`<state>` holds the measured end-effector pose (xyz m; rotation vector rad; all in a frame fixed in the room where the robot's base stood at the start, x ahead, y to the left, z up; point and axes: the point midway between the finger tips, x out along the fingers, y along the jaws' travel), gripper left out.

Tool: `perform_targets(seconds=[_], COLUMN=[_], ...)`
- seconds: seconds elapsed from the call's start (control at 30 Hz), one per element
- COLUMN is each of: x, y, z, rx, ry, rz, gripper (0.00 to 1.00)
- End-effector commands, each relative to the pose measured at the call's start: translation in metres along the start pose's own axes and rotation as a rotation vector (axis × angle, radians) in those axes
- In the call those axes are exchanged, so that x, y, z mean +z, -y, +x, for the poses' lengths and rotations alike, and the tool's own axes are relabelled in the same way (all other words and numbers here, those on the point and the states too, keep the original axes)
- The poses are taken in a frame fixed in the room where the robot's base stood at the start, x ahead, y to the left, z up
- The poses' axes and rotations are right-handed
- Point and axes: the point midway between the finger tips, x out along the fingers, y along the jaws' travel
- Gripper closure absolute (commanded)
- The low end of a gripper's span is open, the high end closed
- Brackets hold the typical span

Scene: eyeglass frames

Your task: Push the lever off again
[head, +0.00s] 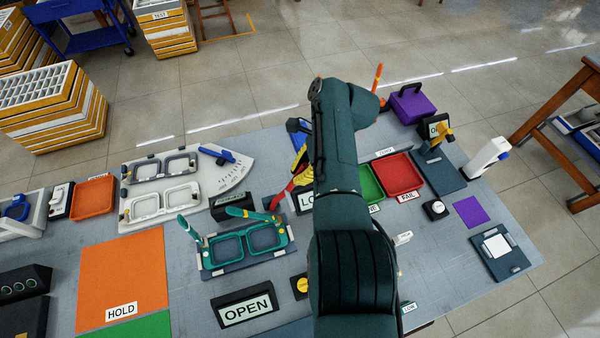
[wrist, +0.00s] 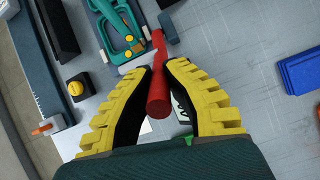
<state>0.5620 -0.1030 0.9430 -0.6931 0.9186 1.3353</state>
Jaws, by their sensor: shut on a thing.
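A red lever (head: 280,194) stands near the middle of the bench, beside the right end of the teal eyeglass frame fixture (head: 245,244). My gripper (head: 299,168) has yellow-and-black fingers at the lever's upper end; my arm hides much of the area behind. In the wrist view, the lever's red round handle (wrist: 158,95) lies between the two fingers of my gripper (wrist: 159,75), which are shut on it. The lever's far end reaches toward the teal frame (wrist: 122,35). The lever's base is not clear in either view.
A yellow knob (wrist: 76,89) on a black base sits left of the lever in the wrist view. A blue block (wrist: 301,70) is at the right. An OPEN sign (head: 245,308) stands at the front. Green (head: 369,185) and red (head: 404,174) trays lie right of my arm.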

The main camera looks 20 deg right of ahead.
Motion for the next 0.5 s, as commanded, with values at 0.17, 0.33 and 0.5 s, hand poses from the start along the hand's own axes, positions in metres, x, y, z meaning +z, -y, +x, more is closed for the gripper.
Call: perform_targets(seconds=[0.17, 0.33, 0.5], x=[0.0012, 0.0006, 0.002], y=[-0.0002, -0.0001, 0.0], z=[0.0015, 0.001, -0.0024], rx=[0.002, 0.001, 0.0], ry=[0.003, 0.001, 0.0], rz=[-0.001, 0.0, -0.001], gripper=[0.71, 0.7, 0.7])
